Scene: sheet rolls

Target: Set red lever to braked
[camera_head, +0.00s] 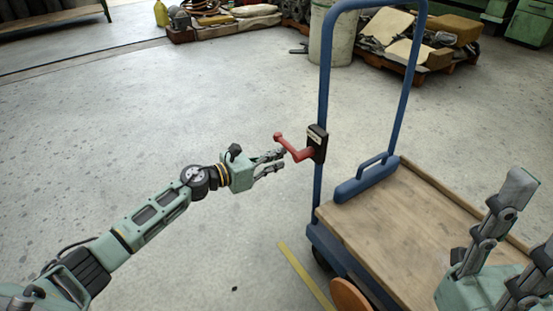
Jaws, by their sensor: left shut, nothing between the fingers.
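The red lever (293,148) sticks out to the left from a black mount (317,142) on the blue upright of a cart. It slopes, with its knob end up and to the left. My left gripper (279,161) is shut and empty, with its fingertips close to the lever just below the knob. I cannot tell whether they touch it. My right gripper (534,222) is at the lower right, in front of the cart bed, with its fingers spread and nothing seen between them. The writing on the mount is too small to read.
The cart has a wooden bed (400,220) and a blue frame handle (325,75). A yellow line (305,275) runs on the floor beside it. A pale bin (335,40) and loaded pallets (437,62) stand behind. The floor at left is clear.

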